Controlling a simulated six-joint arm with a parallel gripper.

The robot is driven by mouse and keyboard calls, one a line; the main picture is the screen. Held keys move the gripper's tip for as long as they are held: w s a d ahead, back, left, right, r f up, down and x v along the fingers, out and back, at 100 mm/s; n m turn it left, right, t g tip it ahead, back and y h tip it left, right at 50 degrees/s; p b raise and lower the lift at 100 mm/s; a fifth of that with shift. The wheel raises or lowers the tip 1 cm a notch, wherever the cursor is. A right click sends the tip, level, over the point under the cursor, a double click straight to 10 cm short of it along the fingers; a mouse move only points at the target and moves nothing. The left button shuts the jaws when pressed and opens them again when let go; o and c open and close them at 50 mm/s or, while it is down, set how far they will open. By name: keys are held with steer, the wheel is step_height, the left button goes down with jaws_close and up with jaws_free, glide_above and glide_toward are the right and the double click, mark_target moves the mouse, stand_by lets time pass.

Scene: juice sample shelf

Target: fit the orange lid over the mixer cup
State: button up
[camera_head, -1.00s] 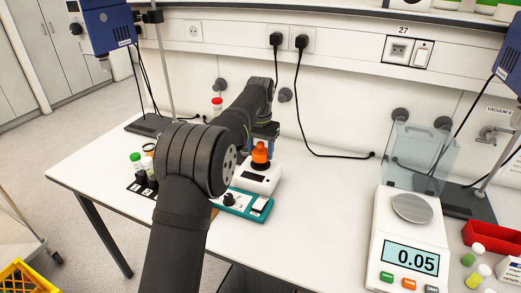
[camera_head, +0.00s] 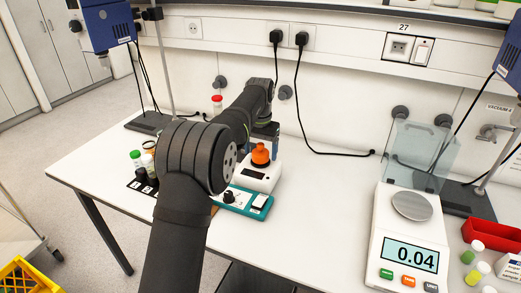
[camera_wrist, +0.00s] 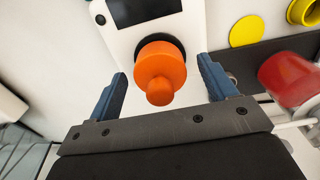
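The orange lid (camera_head: 261,155) sits on top of the white mixer (camera_head: 258,179), at the middle of the bench. In the wrist view the lid (camera_wrist: 160,70) is a stepped orange piece with a round knob, over a dark round seat on the white mixer body (camera_wrist: 185,32). The mixer cup cannot be made out; the lid covers that spot. My gripper (camera_wrist: 161,93) is open, its two blue fingers on either side of the lid with clear gaps. In the head view my gripper (camera_head: 265,132) is just behind the lid.
A teal control box (camera_head: 240,201) lies in front of the mixer. Capped sample bottles (camera_head: 137,160) stand at left. A red-capped bottle (camera_head: 217,103) stands behind my arm. The scale (camera_head: 408,235) is at right, beside a red tray (camera_head: 490,236). Bench between mixer and scale is clear.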

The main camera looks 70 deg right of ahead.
mark_target(260, 144)
steer(key=shift+r, duration=0.1)
step_height(260, 144, up, 17)
stand_by(0.7)
steer(key=shift+r, duration=0.1)
steer(key=shift+f, duration=0.2)
step_height(260, 144, down, 17)
steer(key=shift+r, duration=0.1)
stand_by(0.8)
steer(key=shift+r, duration=0.1)
